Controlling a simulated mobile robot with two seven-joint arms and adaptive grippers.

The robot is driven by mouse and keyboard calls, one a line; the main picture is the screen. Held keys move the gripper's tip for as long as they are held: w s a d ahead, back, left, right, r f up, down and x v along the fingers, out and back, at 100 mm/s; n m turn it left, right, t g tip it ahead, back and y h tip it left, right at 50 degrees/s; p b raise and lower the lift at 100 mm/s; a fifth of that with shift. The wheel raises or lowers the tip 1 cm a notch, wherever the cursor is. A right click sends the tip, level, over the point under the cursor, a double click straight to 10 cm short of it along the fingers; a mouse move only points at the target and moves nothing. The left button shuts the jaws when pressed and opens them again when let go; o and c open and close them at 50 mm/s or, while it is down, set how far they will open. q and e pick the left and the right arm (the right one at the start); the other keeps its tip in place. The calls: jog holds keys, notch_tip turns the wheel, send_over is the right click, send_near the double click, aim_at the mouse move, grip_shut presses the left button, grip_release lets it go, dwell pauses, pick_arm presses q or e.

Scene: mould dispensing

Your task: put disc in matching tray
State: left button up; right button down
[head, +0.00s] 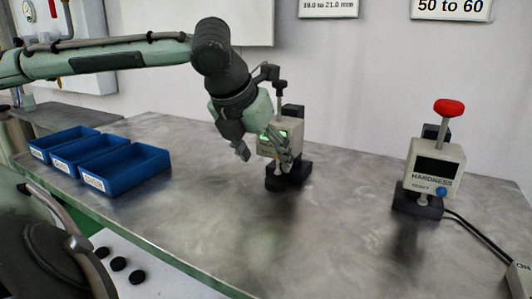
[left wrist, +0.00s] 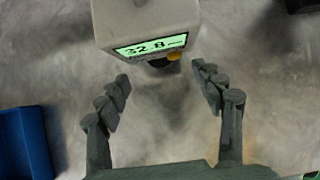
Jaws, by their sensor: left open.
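My left gripper (head: 266,153) is open with nothing between its fingers, in front of a grey gauge (head: 292,130) with a dark base. In the left wrist view the gripper (left wrist: 160,78) points at the gauge (left wrist: 145,18), whose green display reads 32.8. A dark shape shows under the gauge's display; I cannot tell whether it is a disc or part of the gauge. Several black discs (head: 118,263) lie on a white surface at the lower left. Three labelled blue trays stand side by side: left (head: 45,155), middle (head: 60,166) and right (head: 125,189). My right gripper is out of view.
A hardness tester (head: 436,168) with a red knob and dark display stands at the right. Its cable runs to a grey box (head: 518,280). Wall signs read 19.0 to 21.0 mm (head: 329,6) and 50 to 60 (head: 451,7). The metal table (head: 330,235) is clear in its front middle.

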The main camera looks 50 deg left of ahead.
aim_at(275, 180)
pick_arm(q)
jog(key=shift+w+f, duration=0.2)
jog(key=shift+f, duration=0.15)
jog(key=x, duration=0.6)
jog(key=shift+b, duration=0.4)
jog(key=shift+w+a+f, duration=0.15)
jog(key=shift+w+f, duration=0.15)
jog(key=shift+f, duration=0.1)
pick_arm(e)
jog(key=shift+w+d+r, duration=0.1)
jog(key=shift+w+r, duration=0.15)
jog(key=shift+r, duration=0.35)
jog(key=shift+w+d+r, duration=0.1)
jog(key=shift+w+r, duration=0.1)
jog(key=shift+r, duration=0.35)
pick_arm(q)
jog(key=shift+c, duration=0.5)
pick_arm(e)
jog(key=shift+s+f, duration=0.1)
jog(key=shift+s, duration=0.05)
